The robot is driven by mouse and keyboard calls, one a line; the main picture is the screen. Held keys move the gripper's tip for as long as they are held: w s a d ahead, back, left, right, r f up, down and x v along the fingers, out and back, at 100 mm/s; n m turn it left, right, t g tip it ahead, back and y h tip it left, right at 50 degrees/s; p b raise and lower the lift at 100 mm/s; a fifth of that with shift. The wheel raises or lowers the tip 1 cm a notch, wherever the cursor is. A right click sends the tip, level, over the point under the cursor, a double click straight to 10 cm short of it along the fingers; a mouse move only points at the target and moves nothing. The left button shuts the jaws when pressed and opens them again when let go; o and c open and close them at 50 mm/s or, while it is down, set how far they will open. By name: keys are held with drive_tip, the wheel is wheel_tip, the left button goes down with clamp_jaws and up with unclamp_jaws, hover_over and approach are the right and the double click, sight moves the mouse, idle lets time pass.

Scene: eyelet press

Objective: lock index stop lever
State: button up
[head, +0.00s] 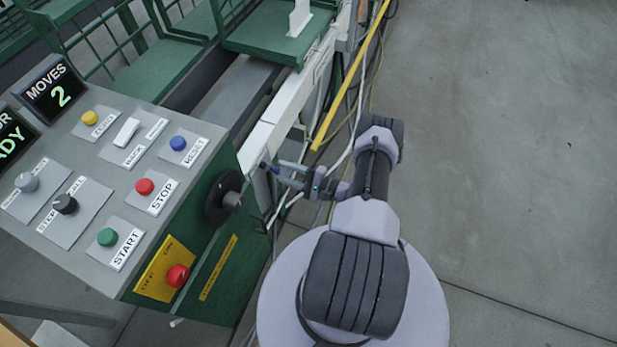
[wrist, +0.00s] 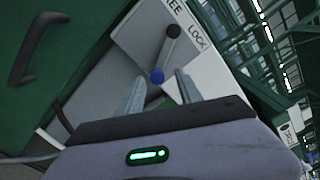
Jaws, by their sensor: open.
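In the head view my gripper (head: 273,172) reaches left to the side of the machine, where the lever is hard to make out.
A grey control panel (head: 85,225) with buttons and a display reading MOVES 2 stands at left. A black handwheel (head: 222,199) juts from the green cabinet near my gripper. A yellow bar (head: 345,85) and cables run behind my arm. The floor at right is clear.

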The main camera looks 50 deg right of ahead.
drive_tip(key=p+v, duration=0.1)
drive_tip(key=v, duration=1.3)
drive_tip(key=shift+s+p, duration=0.3)
